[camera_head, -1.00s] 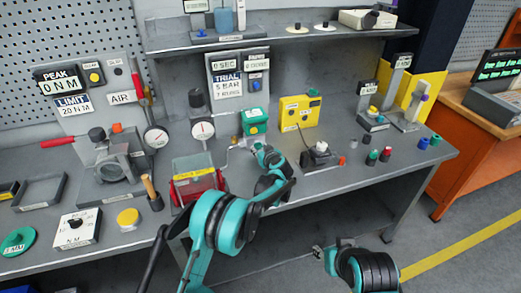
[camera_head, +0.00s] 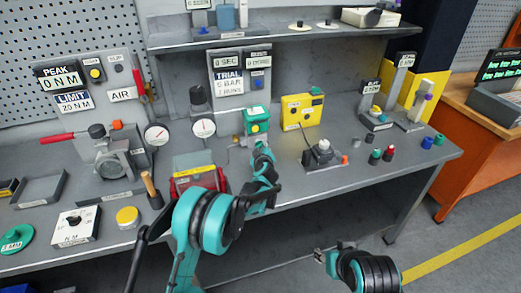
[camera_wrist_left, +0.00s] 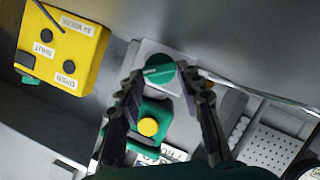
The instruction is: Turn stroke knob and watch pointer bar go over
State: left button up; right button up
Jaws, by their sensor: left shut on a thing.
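A green round knob (camera_wrist_left: 160,69) with a dark bar across its face is between the fingertips of my left gripper (camera_wrist_left: 161,82) in the left wrist view. That gripper is shut on the knob. In the head view my left gripper (camera_head: 262,152) is at the front of a green block (camera_head: 257,113) and hides the knob there. The green block also shows in the left wrist view (camera_wrist_left: 151,106), with a yellow button (camera_wrist_left: 148,127) on it. I cannot make out a pointer bar clearly. My right gripper (camera_head: 322,254) is low, in front of the bench; its jaw state is unclear.
A yellow box (camera_head: 302,111) marked SHUT and OPEN stands right of the green block. A dial gauge (camera_head: 203,127) stands to its left, and a red-framed tray (camera_head: 197,180) is at the front left. Small coloured pegs (camera_head: 388,154) stand farther right.

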dwell(0.5)
pick_arm(q)
jog(key=o, duration=1.2)
jog(key=shift+c, duration=0.2)
jog(key=v, duration=1.2)
